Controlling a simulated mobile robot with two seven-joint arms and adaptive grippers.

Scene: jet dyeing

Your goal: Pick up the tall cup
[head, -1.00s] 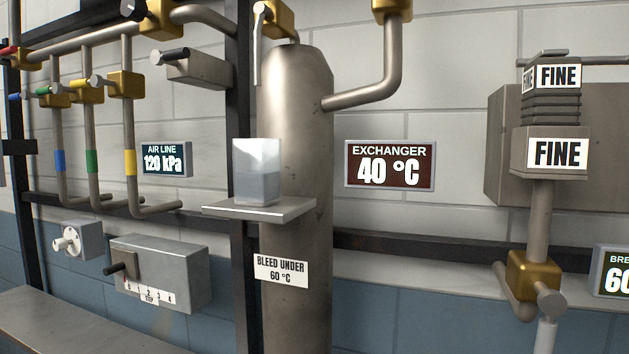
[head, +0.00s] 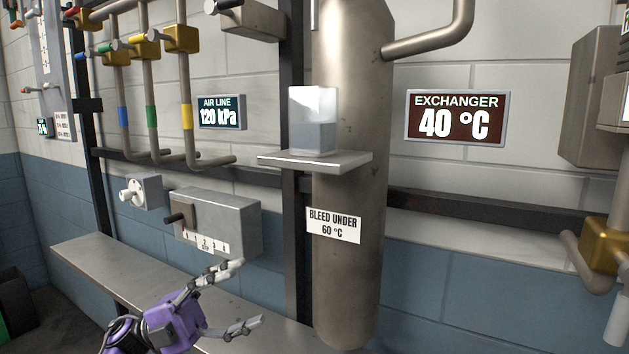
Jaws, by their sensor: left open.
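A tall clear cup (head: 313,122) with a grey lower part stands upright on a small metal shelf (head: 340,164) in front of the steel exchanger cylinder. My left gripper (head: 243,292) comes in at the bottom, with a purple body and grey fingers. It is open and empty. It is below and left of the cup, well apart from it, in front of the bench. My right gripper is not in view.
A grey step box (head: 236,222) with a lever is on the wall above my gripper. The steel cylinder (head: 350,270) is close behind the shelf. A long metal bench (head: 100,262) runs along the wall. Pipes with coloured valves are at upper left.

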